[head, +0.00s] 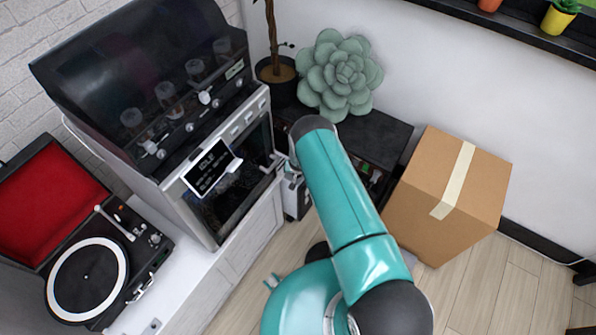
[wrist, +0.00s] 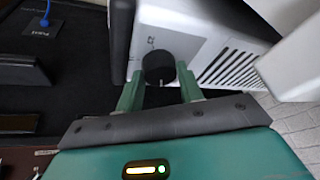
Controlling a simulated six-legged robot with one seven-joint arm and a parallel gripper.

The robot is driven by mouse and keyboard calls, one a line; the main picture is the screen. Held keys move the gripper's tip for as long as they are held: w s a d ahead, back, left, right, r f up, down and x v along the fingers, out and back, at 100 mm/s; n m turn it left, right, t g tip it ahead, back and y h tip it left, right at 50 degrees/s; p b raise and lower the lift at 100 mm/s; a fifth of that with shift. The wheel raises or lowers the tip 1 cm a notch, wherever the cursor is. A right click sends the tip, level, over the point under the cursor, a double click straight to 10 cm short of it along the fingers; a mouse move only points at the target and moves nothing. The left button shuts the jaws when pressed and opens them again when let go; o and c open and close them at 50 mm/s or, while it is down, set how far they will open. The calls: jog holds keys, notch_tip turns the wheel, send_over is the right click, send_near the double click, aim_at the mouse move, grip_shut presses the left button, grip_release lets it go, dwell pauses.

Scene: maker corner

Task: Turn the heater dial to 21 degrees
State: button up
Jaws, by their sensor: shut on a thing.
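The heater (wrist: 215,45) is a white box with dark vent slots, seen in the wrist view. Its dial (wrist: 158,66) is a round black knob on the white face, with a small pale mark on its near edge. Faint markings sit on the face beyond the dial; I cannot read any degree figure. My gripper (wrist: 160,88) has its two green fingers on either side of the dial and is shut on it. In the head view my teal arm ends beside the cabinet, and the dial is hidden there.
A white cabinet with a black-topped machine (head: 150,80) stands at the left, beside a record player (head: 88,280). A cardboard box (head: 430,220) stands right of my arm. A succulent (head: 340,78) sits on a dark low unit behind. Wooden floor shows at the front.

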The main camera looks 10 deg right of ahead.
jog(key=shift+s+m, duration=0.1)
jog(key=shift+m, duration=0.4)
jog(key=shift+h, duration=0.3)
jog(key=o, duration=1)
